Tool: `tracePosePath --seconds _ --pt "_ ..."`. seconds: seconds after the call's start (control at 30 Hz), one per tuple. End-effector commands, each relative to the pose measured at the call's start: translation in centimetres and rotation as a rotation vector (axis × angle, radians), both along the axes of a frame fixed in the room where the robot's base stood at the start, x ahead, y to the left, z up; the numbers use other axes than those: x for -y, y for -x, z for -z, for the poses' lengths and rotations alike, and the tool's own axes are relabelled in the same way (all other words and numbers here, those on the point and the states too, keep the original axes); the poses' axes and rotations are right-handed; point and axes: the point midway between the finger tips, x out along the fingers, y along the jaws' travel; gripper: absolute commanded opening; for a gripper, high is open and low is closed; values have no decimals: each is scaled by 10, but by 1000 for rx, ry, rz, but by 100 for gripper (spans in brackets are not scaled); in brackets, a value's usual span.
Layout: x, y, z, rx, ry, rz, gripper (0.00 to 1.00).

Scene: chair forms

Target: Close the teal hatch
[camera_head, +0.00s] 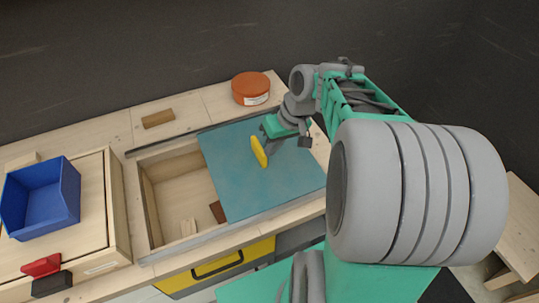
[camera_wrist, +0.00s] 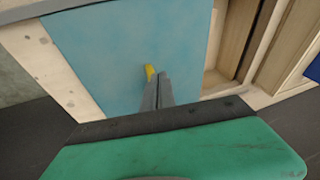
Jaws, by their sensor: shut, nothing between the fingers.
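The teal hatch (camera_head: 235,185) is a flat sliding panel with an upright yellow handle (camera_head: 259,151). In the head view it covers the right part of a wooden compartment (camera_head: 160,190), and the left part is open. My gripper (camera_head: 268,145) is at the right side of the yellow handle. In the wrist view the hatch (camera_wrist: 110,50) fills the upper middle, and the yellow handle (camera_wrist: 150,72) shows just beyond the tips of my gripper (camera_wrist: 159,76). The fingers are together and hold nothing. I cannot tell whether they touch the handle.
A blue bin (camera_head: 42,200) stands on a wooden box at the left, with red and black blocks (camera_head: 42,266) in front. An orange tin (camera_head: 251,89) and a brown block (camera_head: 158,119) lie behind the compartment. A yellow drawer front (camera_head: 215,268) is below.

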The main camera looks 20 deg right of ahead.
Motion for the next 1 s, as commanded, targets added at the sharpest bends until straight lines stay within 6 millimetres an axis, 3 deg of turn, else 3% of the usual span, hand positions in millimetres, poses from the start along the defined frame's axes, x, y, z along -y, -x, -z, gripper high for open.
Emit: tracePosePath --seconds 0.03,0.1,0.2,0.3,0.47,0.87,1.0 --pt "31 -7 8 8 -61 7 0" --pt "63 -12 16 49 -135 -11 0" --pt "98 -10 23 114 -209 -26 0" --pt "115 -5 26 155 -243 -38 0" --pt "111 -9 36 165 -252 -45 0" --pt "72 -40 103 161 -252 -41 0" --pt "49 -42 103 164 -248 -43 0"
